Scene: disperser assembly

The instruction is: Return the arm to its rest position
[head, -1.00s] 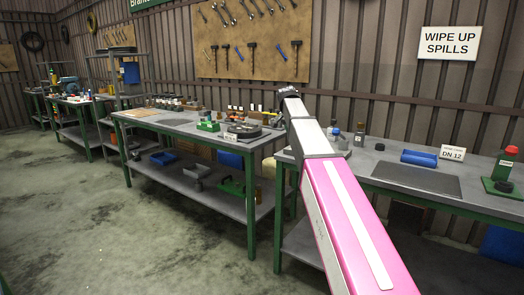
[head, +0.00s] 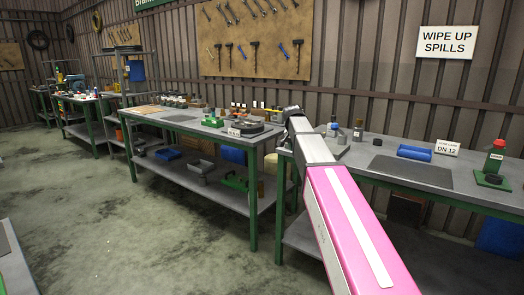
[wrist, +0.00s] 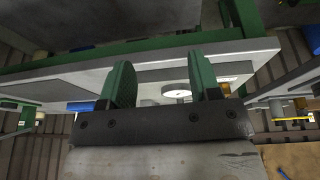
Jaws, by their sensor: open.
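My gripper shows in the wrist view (wrist: 162,85) with its two green fingers apart and nothing between them. A workbench edge and a round grey-white thing lie beyond the fingers. In the head view my arm reaches forward over the gap between two workbenches, and its far end is at the right end of the middle bench (head: 190,128). The fingers cannot be made out in the head view.
A round dark device (head: 243,129) sits on the middle bench. The floor in front is clear.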

